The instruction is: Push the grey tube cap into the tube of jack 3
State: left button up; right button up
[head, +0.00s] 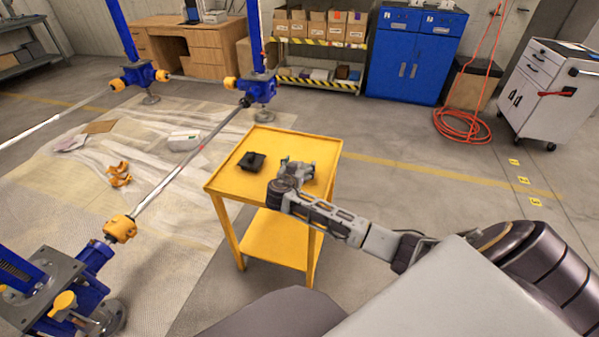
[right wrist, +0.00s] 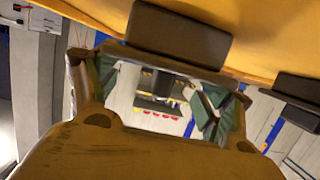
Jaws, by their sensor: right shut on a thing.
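My right gripper (head: 297,168) is low over the right half of the yellow table. It is shut on a small grey thing, which I take to be the grey tube cap; the fingers hide most of it. The right wrist view shows a dark block (right wrist: 178,35) against the yellow surface, but I cannot tell if it is the cap. Blue screw jacks stand at the near left (head: 95,262), the far middle (head: 262,91) and the far left (head: 137,76). I cannot read which is jack 3. My left gripper is not in view.
A black part (head: 252,161) lies on the left half of the yellow table (head: 225,183). Bright shafts (head: 168,180) with orange couplings join the jacks. A blue cabinet (head: 410,55), a shelf of boxes and a white tool cart (head: 540,88) stand behind. Floor right of the table is clear.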

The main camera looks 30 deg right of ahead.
aim_at(300, 164)
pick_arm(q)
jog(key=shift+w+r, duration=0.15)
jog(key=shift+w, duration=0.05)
pick_arm(e)
jog(key=shift+r, duration=0.45)
notch_tip(300, 164, up, 8)
jog(key=shift+r+p, duration=0.2)
jog(key=shift+p, duration=0.35)
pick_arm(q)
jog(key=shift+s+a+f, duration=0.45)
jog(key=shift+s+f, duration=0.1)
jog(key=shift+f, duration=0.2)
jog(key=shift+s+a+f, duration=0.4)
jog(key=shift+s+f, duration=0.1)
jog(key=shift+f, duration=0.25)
pick_arm(e)
jog(key=shift+r, duration=0.4)
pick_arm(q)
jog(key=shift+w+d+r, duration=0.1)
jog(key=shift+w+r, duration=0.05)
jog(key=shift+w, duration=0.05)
pick_arm(e)
jog(key=shift+w, duration=0.15)
